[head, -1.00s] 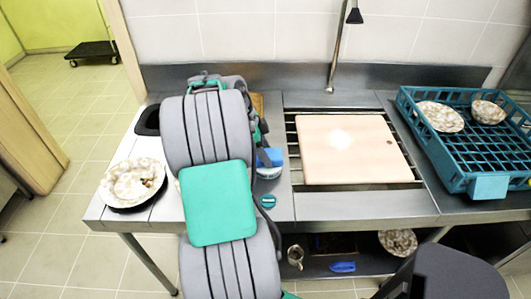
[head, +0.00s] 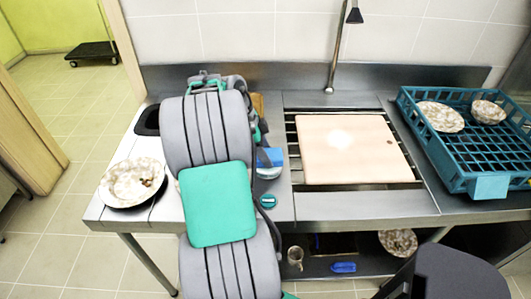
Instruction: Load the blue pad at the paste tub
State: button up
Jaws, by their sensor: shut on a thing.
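The blue pad (head: 270,157) is at the paste tub (head: 269,173), a small white tub on the steel counter just right of my arm. The pad is over the tub's top; I cannot tell how firmly it touches the paste. My gripper (head: 262,143) is mostly hidden behind my grey and teal arm. Its dark end reaches down to the pad and is shut on it. A small round teal lid (head: 267,201) lies on the counter in front of the tub.
A soiled plate (head: 125,180) lies at the counter's left end. A pale board (head: 350,150) covers the sink area to the right. A blue rack (head: 478,168) holds dishes at far right. A jug (head: 295,257), a blue item (head: 343,267) and another dish (head: 398,242) are on the shelf below.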

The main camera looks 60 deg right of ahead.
jog(key=shift+f, duration=0.1)
jog(key=shift+r+p, duration=2.55)
jog(key=shift+r, duration=1)
